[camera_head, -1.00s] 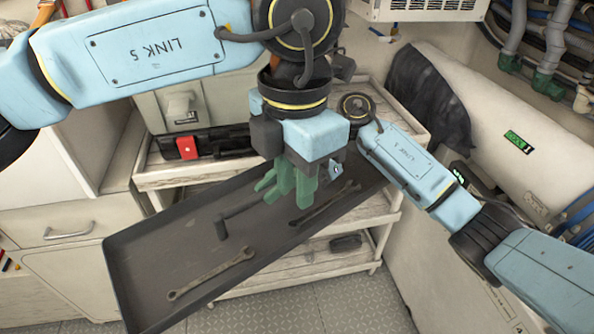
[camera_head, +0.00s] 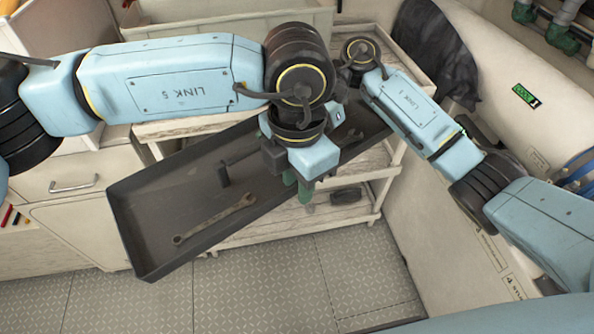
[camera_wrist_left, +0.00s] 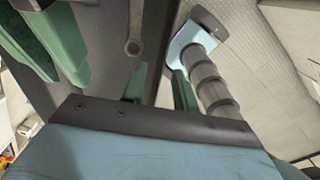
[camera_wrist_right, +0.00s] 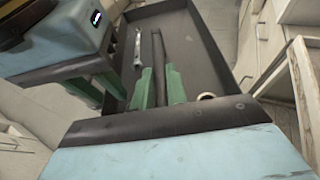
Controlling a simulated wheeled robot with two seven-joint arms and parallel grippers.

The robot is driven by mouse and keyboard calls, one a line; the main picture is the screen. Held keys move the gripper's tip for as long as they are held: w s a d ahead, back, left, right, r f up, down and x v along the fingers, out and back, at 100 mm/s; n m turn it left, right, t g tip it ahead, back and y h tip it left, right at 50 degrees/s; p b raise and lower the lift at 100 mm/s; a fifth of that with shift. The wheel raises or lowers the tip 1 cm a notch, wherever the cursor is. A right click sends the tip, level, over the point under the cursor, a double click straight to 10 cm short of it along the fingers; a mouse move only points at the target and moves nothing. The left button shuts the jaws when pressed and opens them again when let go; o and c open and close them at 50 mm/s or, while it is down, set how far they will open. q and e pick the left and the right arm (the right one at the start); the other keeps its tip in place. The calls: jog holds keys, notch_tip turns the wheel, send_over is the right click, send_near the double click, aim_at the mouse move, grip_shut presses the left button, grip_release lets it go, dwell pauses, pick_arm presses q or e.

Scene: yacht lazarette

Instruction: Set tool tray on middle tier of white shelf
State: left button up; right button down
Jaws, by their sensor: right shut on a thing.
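The tool tray (camera_head: 150,225) is dark grey and shallow, held up slantwise in front of the white shelf (camera_head: 385,165). It holds a wrench (camera_head: 215,218), a dark L-shaped tool (camera_head: 224,177) and a second wrench (camera_head: 349,138), partly hidden. My left gripper (camera_head: 304,188) is at the tray's near long rim. In the left wrist view its green fingers (camera_wrist_left: 158,90) stand apart, one on each side of the rim. My right gripper (camera_wrist_right: 158,88) is shut on the tray at its right end; in the head view my arms hide the grip. The tray hides much of the middle tier.
A dark object (camera_head: 345,196) lies on the shelf's lower tier. A cream box (camera_head: 230,17) stands behind on top. White drawers (camera_head: 75,185) are at left, a white hull wall (camera_head: 520,130) with a dark cloth (camera_head: 432,50) at right. The floor (camera_head: 260,295) in front is clear.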

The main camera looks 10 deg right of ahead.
jog(key=shift+r, duration=0.1)
pick_arm(q)
grip_shut()
jog(key=shift+r, duration=0.1)
pick_arm(e)
jog(key=c, duration=1.3)
grip_release()
jog(key=shift+d, duration=0.1)
